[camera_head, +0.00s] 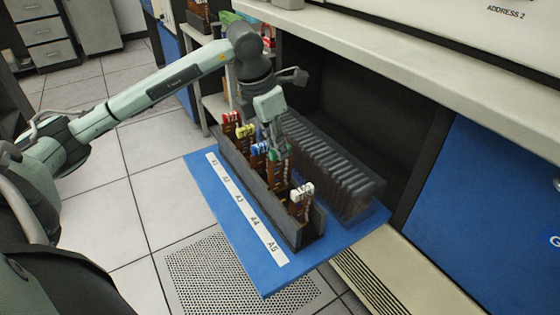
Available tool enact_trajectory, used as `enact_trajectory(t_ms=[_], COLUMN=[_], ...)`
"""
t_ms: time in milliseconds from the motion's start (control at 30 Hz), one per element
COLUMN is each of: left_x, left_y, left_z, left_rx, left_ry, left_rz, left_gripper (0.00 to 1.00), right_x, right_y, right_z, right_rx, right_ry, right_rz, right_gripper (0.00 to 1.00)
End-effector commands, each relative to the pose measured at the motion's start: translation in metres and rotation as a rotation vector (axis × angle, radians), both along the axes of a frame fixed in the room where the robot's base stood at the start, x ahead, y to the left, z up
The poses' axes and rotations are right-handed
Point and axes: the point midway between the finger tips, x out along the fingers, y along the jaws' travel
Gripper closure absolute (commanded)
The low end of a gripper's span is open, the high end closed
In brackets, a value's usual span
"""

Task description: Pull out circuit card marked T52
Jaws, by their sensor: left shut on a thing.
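A dark card rack (262,192) stands on a blue pull-out shelf (232,238). Its row holds a red-topped card (231,118), a yellow-topped card (245,131), a blue-topped card (259,149), a green-topped card (287,153) and a white-topped card (302,191). The cards stand upright, and their markings are too small to read, so I cannot tell which is T52. My left gripper (279,148) reaches down from above and is shut on the green-topped card, hiding part of its top. The card's lower part is still within the rack. My right gripper is not in view.
A label strip (240,208) marked A1 to A5 runs along the rack's left side. A second, dark slotted rack (335,170) stands to the right. The cabinet counter (400,60) overhangs behind. Tiled floor lies open to the left.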

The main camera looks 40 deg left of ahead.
Motion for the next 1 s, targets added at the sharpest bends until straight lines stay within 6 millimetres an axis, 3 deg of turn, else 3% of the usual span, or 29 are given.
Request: enact_trajectory(t_ms=[1000], left_x=[0.0], left_y=[0.0], left_z=[0.041], left_rx=[0.0], left_ry=[-0.001], left_rz=[0.0], left_gripper=[1.0], right_x=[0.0], right_y=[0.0], right_z=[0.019], right_rx=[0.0], right_ry=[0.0], right_rz=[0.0], right_gripper=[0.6])
